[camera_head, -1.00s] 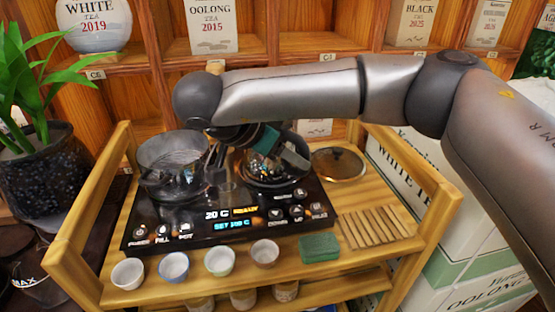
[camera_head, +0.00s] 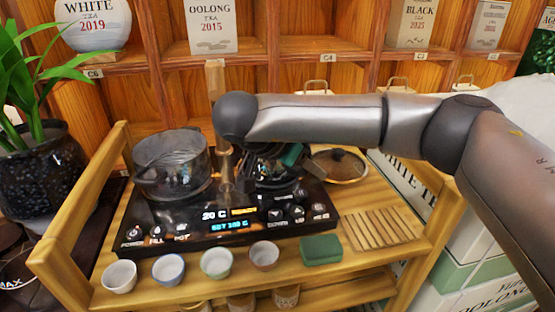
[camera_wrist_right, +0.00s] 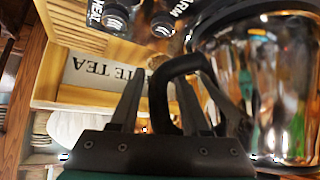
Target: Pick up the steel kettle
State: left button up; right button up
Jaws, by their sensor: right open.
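The steel kettle (camera_wrist_right: 265,85) is large at the right of the right wrist view, shiny and reflective, with a black curved handle (camera_wrist_right: 180,66). In the head view the kettle (camera_head: 272,181) stands on the right part of the black stove panel (camera_head: 192,236), mostly hidden behind my wrist. My right gripper (camera_wrist_right: 158,92) is open, with part of the handle between its fingers; I cannot tell whether they touch it. In the head view that gripper (camera_head: 270,153) is over the kettle, its fingertips hard to make out. My left gripper is not in view.
A glass pot (camera_head: 172,172) stands on the stove's left part. Several small cups (camera_head: 216,263) and a green block (camera_head: 321,250) line the cart's front. A round lid (camera_head: 340,165) and wooden slats (camera_head: 383,228) are at the right. A plant (camera_head: 38,160) stands at far left.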

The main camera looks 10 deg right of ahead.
jog(key=shift+x, duration=0.85)
grip_shut()
dwell(0.8)
jog(key=shift+r, duration=0.1)
